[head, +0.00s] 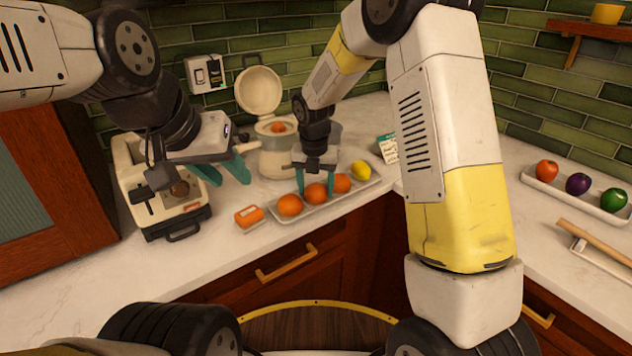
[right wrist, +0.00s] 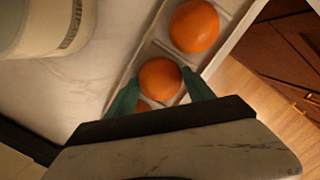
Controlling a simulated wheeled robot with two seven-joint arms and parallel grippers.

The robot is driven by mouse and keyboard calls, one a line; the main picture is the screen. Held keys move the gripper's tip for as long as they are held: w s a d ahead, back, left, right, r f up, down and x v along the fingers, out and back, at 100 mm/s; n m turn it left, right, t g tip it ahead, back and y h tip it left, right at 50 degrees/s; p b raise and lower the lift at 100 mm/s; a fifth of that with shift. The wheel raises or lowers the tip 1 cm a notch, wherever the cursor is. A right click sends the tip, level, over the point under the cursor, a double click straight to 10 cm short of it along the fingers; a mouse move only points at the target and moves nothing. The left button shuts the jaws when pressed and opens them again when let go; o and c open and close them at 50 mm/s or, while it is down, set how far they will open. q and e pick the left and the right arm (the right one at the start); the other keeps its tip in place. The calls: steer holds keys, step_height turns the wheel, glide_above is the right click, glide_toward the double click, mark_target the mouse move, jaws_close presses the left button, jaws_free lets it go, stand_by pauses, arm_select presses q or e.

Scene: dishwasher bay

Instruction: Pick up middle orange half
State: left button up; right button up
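Three orange halves sit in a row on a long pale tray (head: 333,204): a near-left one (head: 290,205), the middle orange half (head: 316,194) and a far-right one (head: 342,183). My right gripper (head: 316,188) points down over the middle half, its teal fingers open on either side of it. In the right wrist view, an orange half (right wrist: 160,79) lies between and just beyond the fingertips. Another (right wrist: 194,26) lies further along the tray, and a third is mostly hidden behind the gripper. Finger contact cannot be told. My left gripper (head: 229,177) is open and empty, left of the tray.
A yellow lemon (head: 361,170) lies at the tray's far end. A cream juicer (head: 273,160) with raised lid stands behind the tray. A cream machine (head: 140,180) is at left. A small orange-and-white item (head: 249,216) lies near the tray. Another tray (head: 570,195) holds vegetables at right.

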steer(key=shift+c, duration=1.3)
steer(key=shift+r, duration=0.1)
